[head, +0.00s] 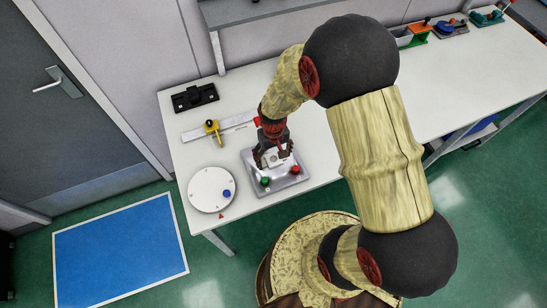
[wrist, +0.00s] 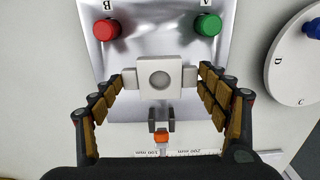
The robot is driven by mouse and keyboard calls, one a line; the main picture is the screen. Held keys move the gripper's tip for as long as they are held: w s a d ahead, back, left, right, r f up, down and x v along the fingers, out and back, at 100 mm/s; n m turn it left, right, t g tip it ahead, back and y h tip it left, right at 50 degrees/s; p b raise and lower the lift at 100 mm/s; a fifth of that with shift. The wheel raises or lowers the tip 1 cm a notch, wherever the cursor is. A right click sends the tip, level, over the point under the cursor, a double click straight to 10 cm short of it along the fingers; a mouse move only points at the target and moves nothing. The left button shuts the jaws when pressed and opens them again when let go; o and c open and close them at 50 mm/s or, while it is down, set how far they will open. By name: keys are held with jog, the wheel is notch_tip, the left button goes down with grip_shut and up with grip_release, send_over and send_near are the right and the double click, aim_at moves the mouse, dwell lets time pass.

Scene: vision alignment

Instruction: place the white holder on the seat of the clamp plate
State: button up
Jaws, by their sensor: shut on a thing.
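The white holder (wrist: 160,79) is a pale block with a round hole and a tab on each side. My gripper (wrist: 161,76) is shut on it, one finger at each side tab; in the head view my gripper (head: 272,150) points down over the plate. The clamp plate (wrist: 158,27) is a shiny metal plate with a red knob (wrist: 106,29) by the letter B and a green knob (wrist: 207,25) by the letter A. A dark fork-like clamp with an orange tip (wrist: 161,136) lies just below the holder. The seat is hidden under the holder; I cannot tell whether they touch.
A round white disc (head: 208,188) with a blue knob (head: 227,193) lies left of the plate. A ruler with a yellow slider (head: 212,127) and a black block (head: 195,97) lie behind. Coloured fixtures (head: 451,29) stand at the table's far right.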

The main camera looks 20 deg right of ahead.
jog(key=shift+f, duration=0.4)
jog(key=shift+f, duration=0.15)
jog(key=o, duration=1.2)
